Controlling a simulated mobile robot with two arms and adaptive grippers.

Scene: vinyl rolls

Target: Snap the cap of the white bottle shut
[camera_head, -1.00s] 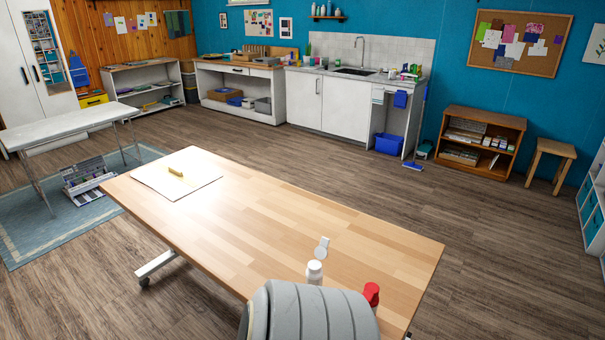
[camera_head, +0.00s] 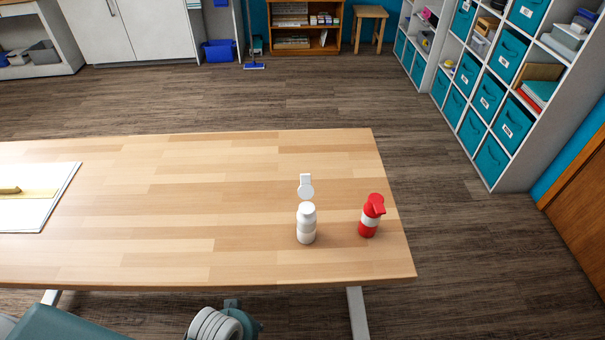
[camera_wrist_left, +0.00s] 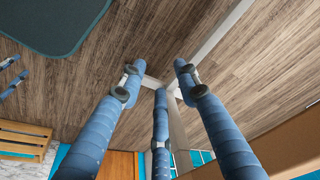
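The white bottle (camera_head: 306,226) stands upright on the wooden table (camera_head: 190,190), near its right end. Its white cap (camera_head: 305,187) is flipped up, open, at the back of the bottle's top. A red bottle (camera_head: 369,216) with a white band stands apart to its right. My left gripper (camera_wrist_left: 160,80) shows in the left wrist view with its blue fingers spread and nothing between them. That view has floor beyond the fingers and neither bottle. My right gripper is not in view.
A white sheet or folder (camera_head: 40,200) with a small yellowish object lies at the table's left. The tabletop between it and the bottles is clear. White shelves with teal bins (camera_head: 487,98) stand beyond on the right. Part of my arm shows below the table's near edge.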

